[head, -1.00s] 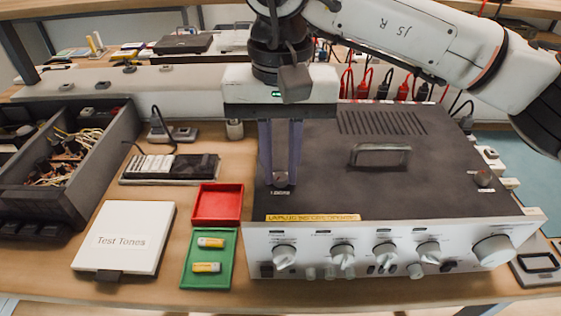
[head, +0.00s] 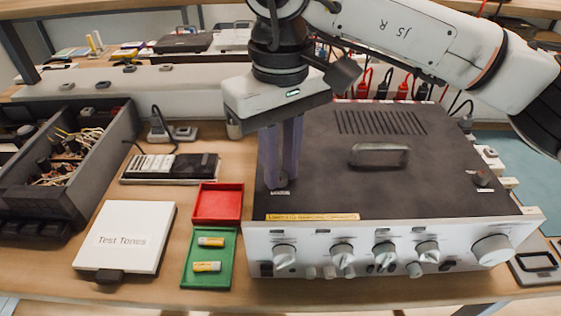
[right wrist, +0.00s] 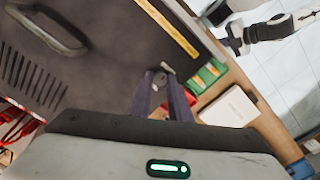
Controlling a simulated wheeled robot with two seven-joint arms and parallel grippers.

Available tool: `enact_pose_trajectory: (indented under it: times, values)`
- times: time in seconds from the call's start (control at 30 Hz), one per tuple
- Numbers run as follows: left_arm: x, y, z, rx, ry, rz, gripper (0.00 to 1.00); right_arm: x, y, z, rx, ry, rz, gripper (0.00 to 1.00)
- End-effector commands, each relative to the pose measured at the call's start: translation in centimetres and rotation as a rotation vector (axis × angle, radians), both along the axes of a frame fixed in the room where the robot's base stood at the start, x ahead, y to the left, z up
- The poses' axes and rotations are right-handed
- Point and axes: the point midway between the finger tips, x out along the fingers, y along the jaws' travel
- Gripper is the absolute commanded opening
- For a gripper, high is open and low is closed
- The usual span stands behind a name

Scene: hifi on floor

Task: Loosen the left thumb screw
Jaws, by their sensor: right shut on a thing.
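The amplifier (head: 430,190) has a dark top and a silver front. The left thumb screw (head: 279,182) is at the top's front left corner, above a small label. My right gripper (head: 280,180) points straight down and is shut on this screw, its fingers hiding part of it. The right wrist view also shows the screw (right wrist: 160,79) between the two fingertips. The right thumb screw (head: 483,178) stands apart at the lid's right side.
A handle (head: 380,155) rises from the lid. Left of the amplifier are a red tray (head: 218,217), a green tray (head: 193,275) with two batteries (head: 208,266), a white Test Tones box (head: 125,240) and a dark parts bin (head: 100,170). Cables hang behind.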

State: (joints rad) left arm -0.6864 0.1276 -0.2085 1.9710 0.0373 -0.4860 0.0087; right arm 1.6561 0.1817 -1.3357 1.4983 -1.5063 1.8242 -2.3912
Motion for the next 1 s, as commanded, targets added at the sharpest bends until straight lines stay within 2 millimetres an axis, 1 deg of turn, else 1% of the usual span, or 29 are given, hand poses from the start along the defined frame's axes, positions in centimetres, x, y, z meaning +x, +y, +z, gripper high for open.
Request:
enact_pose_trajectory:
  times: [0.4,0.43,0.5,0.53,0.83,0.93,1.0]
  values:
    - [0.0,0.0,0.0,0.001,0.000,0.001,0.00,0.0,0.0,0.0,0.000,0.000,0.005,0.00]
    - [0.0,0.0,0.0,0.001,0.000,0.001,0.00,0.0,0.0,0.0,0.000,0.000,0.005,0.22]
    - [0.0,0.0,0.0,0.001,0.000,0.001,0.00,0.0,0.0,0.0,0.000,0.000,0.005,0.34]
    - [0.0,0.0,0.0,0.001,0.000,0.001,0.00,0.0,0.0,0.0,-0.001,0.001,0.005,0.36]
    - [0.0,0.0,0.0,0.001,0.000,0.000,0.00,0.0,0.0,0.2,0.000,0.000,0.004,0.36]
    - [0.0,0.0,0.0,0.001,0.000,-0.001,0.00,0.0,0.0,1.1,0.001,-0.002,0.004,0.36]
    - [0.0,0.0,0.0,0.001,0.000,-0.001,0.00,0.0,0.1,2.1,0.002,-0.003,0.004,0.36]
